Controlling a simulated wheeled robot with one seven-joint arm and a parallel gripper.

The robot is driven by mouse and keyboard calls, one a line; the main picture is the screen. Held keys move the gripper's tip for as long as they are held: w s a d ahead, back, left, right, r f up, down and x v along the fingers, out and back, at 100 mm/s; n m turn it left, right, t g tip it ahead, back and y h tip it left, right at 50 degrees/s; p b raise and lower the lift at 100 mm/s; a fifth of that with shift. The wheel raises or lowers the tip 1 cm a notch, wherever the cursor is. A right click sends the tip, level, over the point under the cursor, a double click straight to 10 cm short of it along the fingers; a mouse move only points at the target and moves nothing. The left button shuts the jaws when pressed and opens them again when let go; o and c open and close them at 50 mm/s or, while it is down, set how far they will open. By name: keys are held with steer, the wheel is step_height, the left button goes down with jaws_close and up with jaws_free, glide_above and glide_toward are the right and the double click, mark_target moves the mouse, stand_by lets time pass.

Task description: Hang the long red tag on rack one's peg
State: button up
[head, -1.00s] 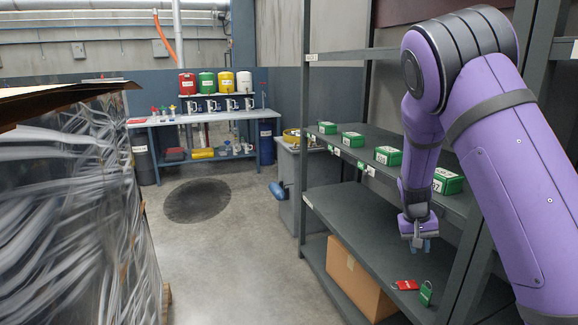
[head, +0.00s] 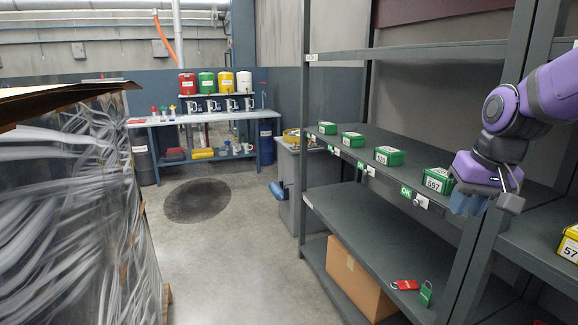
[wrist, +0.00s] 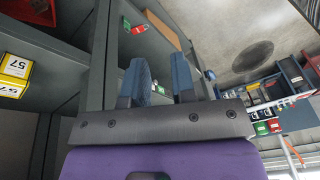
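A red tag (head: 405,285) lies flat on the lower shelf board in the head view. It also shows small in the wrist view (wrist: 138,29). A green tag (head: 426,294) lies just right of it. A peg (head: 416,201) sticks out from the upper board's front edge beside a green OK label; other pegs are along this edge. I cannot tell which rack is number one. My gripper (head: 470,204) is at the right, in front of the rack post, above and apart from the tags. In the wrist view its blue fingers (wrist: 160,85) stand apart with nothing between them.
Several green boxes (head: 388,156) stand on the upper board. A cardboard box (head: 352,280) is below the lower board. A yellow box (head: 569,245) is on the right-hand rack. A wrapped pallet (head: 75,210) stands at the left; the floor between is clear.

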steer(key=s+a+r+t, duration=0.1)
steer(key=s+r, duration=0.1)
steer(key=s, duration=0.6)
steer(key=s+a+r+n+t, duration=0.1)
steer(key=s+r, duration=0.2)
steer(key=s, duration=0.5)
steer(key=shift+s+t+h, duration=0.3)
steer(key=shift+s+h, duration=0.05)
steer(key=shift+h, duration=0.05)
